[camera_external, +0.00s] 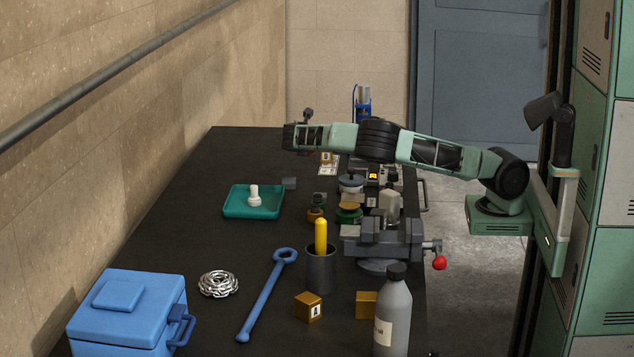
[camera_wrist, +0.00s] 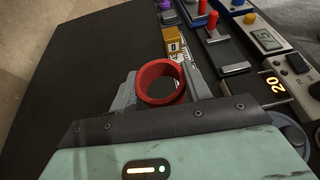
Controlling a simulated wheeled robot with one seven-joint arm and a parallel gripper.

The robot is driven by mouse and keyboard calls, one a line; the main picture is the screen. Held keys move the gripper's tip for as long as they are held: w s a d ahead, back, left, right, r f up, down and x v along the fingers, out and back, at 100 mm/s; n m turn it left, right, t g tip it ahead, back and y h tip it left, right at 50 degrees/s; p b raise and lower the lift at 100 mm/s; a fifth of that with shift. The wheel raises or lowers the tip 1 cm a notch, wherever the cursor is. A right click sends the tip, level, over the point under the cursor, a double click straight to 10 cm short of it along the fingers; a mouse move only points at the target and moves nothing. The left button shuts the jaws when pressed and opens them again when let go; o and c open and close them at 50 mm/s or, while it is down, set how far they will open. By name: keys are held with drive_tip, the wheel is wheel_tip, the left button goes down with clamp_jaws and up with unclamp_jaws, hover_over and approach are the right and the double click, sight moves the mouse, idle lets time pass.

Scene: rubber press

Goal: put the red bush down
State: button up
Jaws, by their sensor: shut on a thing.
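The red bush (camera_wrist: 160,100) is a short open ring between the two grey jaws of my gripper (camera_wrist: 162,84) in the wrist view. The dark tabletop shows beyond it and appears some distance below. In the external view my gripper (camera_external: 289,137) is at the left end of the outstretched arm, above the far part of the table. The bush cannot be made out there. My gripper is shut on the bush.
A yellow labelled block (camera_wrist: 173,42) is just beyond the bush, beside devices with displays and switches (camera_wrist: 262,40). The dark bench (camera_external: 190,235) is bare left of them. A green tray (camera_external: 236,212) holds a white part. A vise (camera_external: 375,240) stands at right.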

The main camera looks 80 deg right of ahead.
drive_tip(key=w+a+n+t+p, duration=0.1)
drive_tip(key=w+a+t+p, duration=0.1)
drive_tip(key=a, duration=0.7)
drive_tip(key=w+a+n+t+p, duration=0.1)
drive_tip(key=w+a+p, duration=0.15)
drive_tip(key=a, duration=0.65)
drive_tip(key=n+t+y+p, duration=0.1)
drive_tip(key=n+t+p, duration=0.2)
drive_tip(key=p, duration=0.3)
hover_over(288, 232)
wheel_tip(288, 232, down, 5)
drive_tip(key=shift+d+f, duration=0.1)
drive_tip(key=shift+f+p, duration=0.65)
drive_tip(key=shift+f, duration=1.6)
drive_tip(key=shift+f, duration=0.2)
drive_tip(key=o, duration=0.8)
drive_tip(key=shift+o, duration=0.8)
